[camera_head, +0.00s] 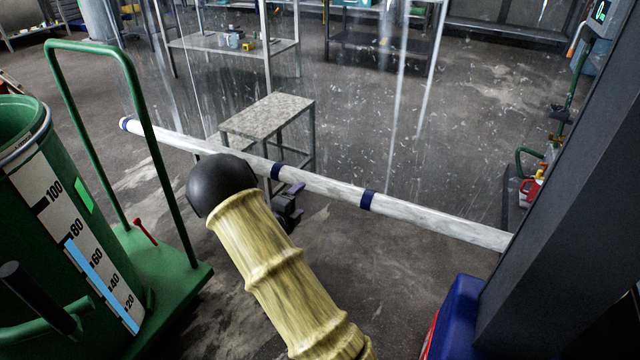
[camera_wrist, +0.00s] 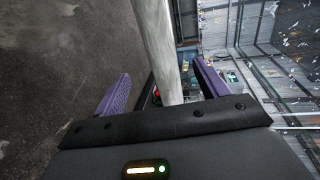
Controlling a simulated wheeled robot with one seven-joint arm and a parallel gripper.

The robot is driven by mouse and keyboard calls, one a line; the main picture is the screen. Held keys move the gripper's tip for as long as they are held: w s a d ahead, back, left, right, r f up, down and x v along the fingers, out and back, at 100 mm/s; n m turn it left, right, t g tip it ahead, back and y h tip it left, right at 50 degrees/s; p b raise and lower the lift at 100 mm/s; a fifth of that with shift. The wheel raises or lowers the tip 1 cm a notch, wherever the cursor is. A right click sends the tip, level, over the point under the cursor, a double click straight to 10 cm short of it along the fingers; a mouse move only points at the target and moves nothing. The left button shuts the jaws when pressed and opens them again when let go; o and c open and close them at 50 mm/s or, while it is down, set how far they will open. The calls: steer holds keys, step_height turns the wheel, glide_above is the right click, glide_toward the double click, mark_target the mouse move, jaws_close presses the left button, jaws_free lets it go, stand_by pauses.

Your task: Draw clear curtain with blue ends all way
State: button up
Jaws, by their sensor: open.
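The clear curtain (camera_head: 345,130) is a transparent, streaked and speckled sheet hanging across the head view. Along its lower edge runs a whitish bar (camera_head: 430,220), sloping from upper left to lower right. The bar has a blue band at its left end (camera_head: 123,123) and two dark blue bands near its middle. My gripper (camera_head: 288,205) is just below the bar near these bands, partly hidden by my arm. In the wrist view my gripper (camera_wrist: 160,72) is open, with purple fingers on both sides of the bar (camera_wrist: 153,40). Contact with the bar cannot be told.
A green cart (camera_head: 175,285) with a tall handle and a green graduated drum (camera_head: 25,140) stand at the left. A dark column (camera_head: 555,190) and a blue object (camera_head: 455,315) are at the right. A small table (camera_head: 268,115) stands behind the curtain.

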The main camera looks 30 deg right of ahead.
mark_target(320, 181)
steer(key=b+x, duration=0.4)
steer(key=x, duration=0.9)
steer(key=shift+d+f, duration=0.15)
steer(key=shift+w+d, duration=0.5)
steer(key=shift+d, duration=0.05)
